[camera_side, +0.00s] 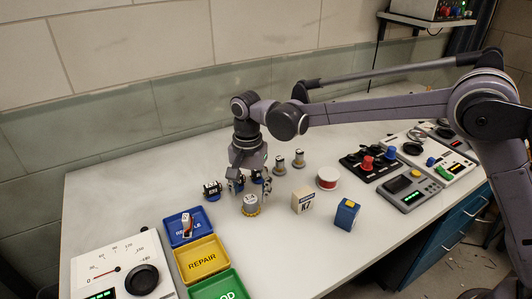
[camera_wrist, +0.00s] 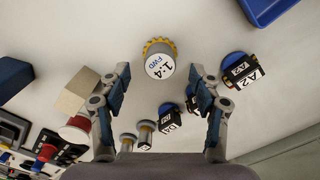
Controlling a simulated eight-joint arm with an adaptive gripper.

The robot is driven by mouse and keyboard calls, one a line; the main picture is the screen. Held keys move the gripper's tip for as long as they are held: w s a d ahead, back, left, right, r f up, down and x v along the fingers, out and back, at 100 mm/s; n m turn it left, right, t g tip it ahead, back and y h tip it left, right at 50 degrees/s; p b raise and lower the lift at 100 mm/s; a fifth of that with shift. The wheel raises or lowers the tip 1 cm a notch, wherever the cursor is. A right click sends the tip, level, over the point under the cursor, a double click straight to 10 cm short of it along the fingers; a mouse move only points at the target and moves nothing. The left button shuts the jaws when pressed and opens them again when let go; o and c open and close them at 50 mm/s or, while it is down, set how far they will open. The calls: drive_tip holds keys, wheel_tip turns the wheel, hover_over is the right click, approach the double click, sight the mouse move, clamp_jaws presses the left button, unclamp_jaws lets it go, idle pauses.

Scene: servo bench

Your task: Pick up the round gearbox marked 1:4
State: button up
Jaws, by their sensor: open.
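The round gearbox (camera_wrist: 160,62) stands on the table in the wrist view, with a white top marked 1:4 and a yellow toothed rim. In the side view the gearbox (camera_side: 251,204) stands upright just below and in front of my gripper (camera_side: 252,186). In the wrist view my gripper (camera_wrist: 160,82) is open, with its two blue-padded fingers apart. The gearbox shows between and beyond the fingertips, and no finger appears to touch it. Nothing is held.
Small black labelled blocks on blue discs (camera_side: 213,190) stand close behind the gearbox. A cream box marked K2 (camera_side: 303,200), a blue box (camera_side: 346,214) and a red-and-white spool (camera_side: 327,178) stand right. Blue (camera_side: 176,239), yellow (camera_side: 183,268) and green (camera_side: 196,291) trays lie left front.

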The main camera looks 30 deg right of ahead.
sight(251, 199)
drive_tip(key=shift+f, duration=1.95)
drive_tip(key=c, duration=1.3)
drive_tip(key=shift+r, duration=0.15)
